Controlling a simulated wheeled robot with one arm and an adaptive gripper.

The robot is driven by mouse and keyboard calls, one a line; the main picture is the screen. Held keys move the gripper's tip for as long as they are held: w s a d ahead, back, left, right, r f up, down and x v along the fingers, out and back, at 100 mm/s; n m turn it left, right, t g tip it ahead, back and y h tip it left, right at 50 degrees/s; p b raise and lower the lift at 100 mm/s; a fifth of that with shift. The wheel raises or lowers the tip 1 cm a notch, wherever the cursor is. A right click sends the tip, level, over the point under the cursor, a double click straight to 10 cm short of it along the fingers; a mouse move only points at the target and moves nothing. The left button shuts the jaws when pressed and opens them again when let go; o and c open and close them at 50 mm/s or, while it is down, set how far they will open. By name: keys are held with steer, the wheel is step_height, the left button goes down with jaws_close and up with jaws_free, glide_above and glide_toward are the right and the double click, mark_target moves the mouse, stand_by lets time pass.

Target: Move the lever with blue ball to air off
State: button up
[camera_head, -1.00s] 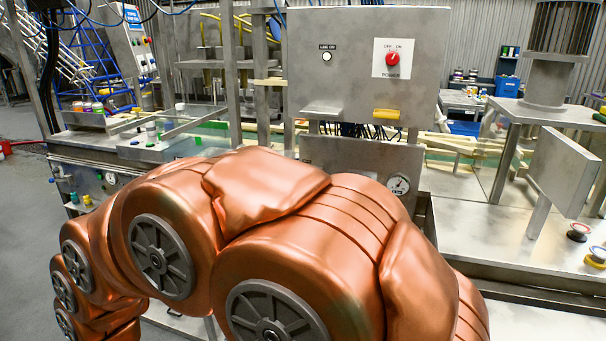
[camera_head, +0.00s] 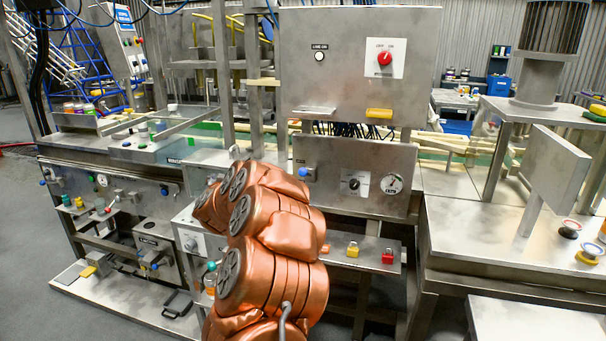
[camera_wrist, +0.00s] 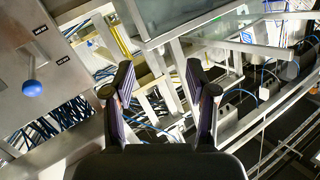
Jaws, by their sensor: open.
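The lever with the blue ball (camera_head: 303,172) is on the lower grey panel (camera_head: 345,205), left of a black dial and a gauge. In the wrist view the blue ball (camera_wrist: 32,88) is at the left, on a grey plate with one label above it and another to its upper right. In the head view my gripper is hidden behind my copper-coloured arm.
A red power knob (camera_head: 384,58) is on the upper box. Yellow and red small blocks (camera_head: 388,256) sit on a ledge below the panel. Metal posts (camera_wrist: 150,50) and cables are beyond my fingers. Other blue knobs (camera_head: 164,190) are on the left machine.

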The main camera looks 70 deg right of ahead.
steer(key=s+d+f+m+g+h, duration=0.25)
steer(key=s+d+g, duration=0.25)
steer(key=s+d, duration=0.5)
steer(key=m+g+h, duration=0.2)
steer(key=m+g, duration=0.1)
glide_toward(301, 174)
steer(key=d, duration=0.4)
steer(key=shift+d, duration=0.2)
steer(key=shift+d+r+p, duration=0.1)
steer(key=shift+d+p, duration=0.3)
steer(key=shift+d, duration=0.6)
steer(key=shift+w+d+p, duration=0.15)
steer(key=shift+d+p, duration=0.15)
steer(key=shift+d, duration=1.05)
steer(key=shift+w+d+p, duration=0.1)
steer(key=shift+d+p, duration=0.2)
steer(key=shift+d, duration=1.05)
steer(key=shift+c, duration=0.3)
jaws_close()
